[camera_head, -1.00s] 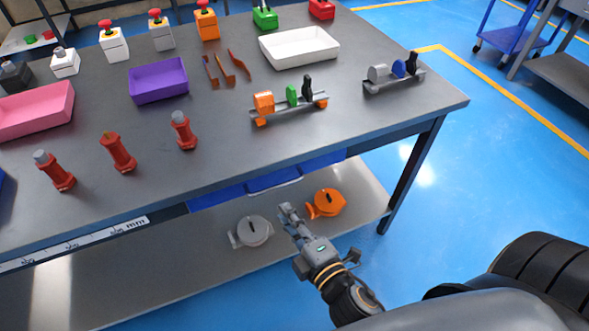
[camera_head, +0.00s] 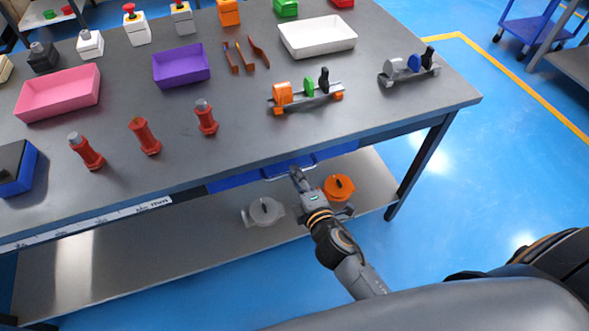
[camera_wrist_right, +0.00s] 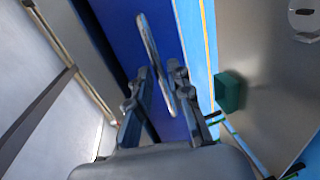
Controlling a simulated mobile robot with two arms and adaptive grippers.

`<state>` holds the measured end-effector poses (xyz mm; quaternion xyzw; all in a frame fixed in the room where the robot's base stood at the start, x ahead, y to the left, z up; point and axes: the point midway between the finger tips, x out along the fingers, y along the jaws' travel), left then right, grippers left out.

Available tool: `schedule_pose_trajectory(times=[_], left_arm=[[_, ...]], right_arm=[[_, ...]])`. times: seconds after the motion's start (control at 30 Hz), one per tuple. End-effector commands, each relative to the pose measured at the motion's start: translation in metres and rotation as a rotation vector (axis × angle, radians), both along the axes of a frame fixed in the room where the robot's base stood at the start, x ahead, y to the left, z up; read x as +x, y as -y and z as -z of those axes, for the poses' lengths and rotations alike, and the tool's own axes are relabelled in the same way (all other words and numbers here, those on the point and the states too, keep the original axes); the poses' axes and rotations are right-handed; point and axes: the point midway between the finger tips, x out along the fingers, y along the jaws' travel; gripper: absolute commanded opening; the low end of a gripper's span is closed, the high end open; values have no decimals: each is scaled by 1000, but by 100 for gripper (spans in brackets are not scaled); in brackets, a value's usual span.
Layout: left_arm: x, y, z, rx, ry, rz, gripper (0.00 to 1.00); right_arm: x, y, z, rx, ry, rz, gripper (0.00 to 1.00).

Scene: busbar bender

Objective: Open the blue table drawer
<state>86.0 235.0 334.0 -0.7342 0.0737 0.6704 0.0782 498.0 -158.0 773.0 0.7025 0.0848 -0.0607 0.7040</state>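The blue table drawer (camera_head: 235,181) sits under the front edge of the grey table and looks closed. Its thin silver handle (camera_head: 311,163) is on its front. My right gripper (camera_head: 296,171) is at the handle, partly covering it. In the right wrist view, the blue drawer front (camera_wrist_right: 115,25) fills the middle, and the silver handle (camera_wrist_right: 147,35) runs between the two fingertips of my right gripper (camera_wrist_right: 160,70). The fingers stand apart on either side of the handle, with a small gap visible. My left gripper is not in view.
The table top (camera_head: 330,130) holds red parts, trays and coloured fixtures. On the lower shelf (camera_head: 140,265), a grey round part (camera_head: 264,211) and an orange round part (camera_head: 339,187) lie close to my right arm.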

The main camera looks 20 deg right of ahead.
Motion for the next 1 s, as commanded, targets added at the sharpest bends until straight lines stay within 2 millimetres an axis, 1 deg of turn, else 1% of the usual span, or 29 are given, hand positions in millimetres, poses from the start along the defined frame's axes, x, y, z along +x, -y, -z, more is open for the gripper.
schedule_pose_trajectory(times=[0.03, 0.1, 0.2, 0.5, 0.53, 0.57, 0.6, 0.63, 1.0], left_arm=[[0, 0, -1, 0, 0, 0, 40], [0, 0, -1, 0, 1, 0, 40], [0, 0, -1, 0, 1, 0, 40], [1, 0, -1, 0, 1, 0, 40], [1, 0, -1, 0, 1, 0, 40], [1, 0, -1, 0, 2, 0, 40], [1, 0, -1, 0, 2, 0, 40], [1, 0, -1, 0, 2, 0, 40], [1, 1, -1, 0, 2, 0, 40]], right_arm=[[7, -1, 1, 0, 1, 0, 20], [14, -1, 2, 0, 1, 0, 20], [19, -1, 4, 1, 0, 0, 20], [21, -1, 5, 1, 0, 0, 20], [21, -1, 5, 1, 0, 0, 17], [21, -1, 5, 1, 0, 0, 11], [21, -1, 5, 1, 0, 0, 3], [21, -1, 5, 1, 0, 0, 0], [21, -1, 5, 1, 0, 0, 0]])
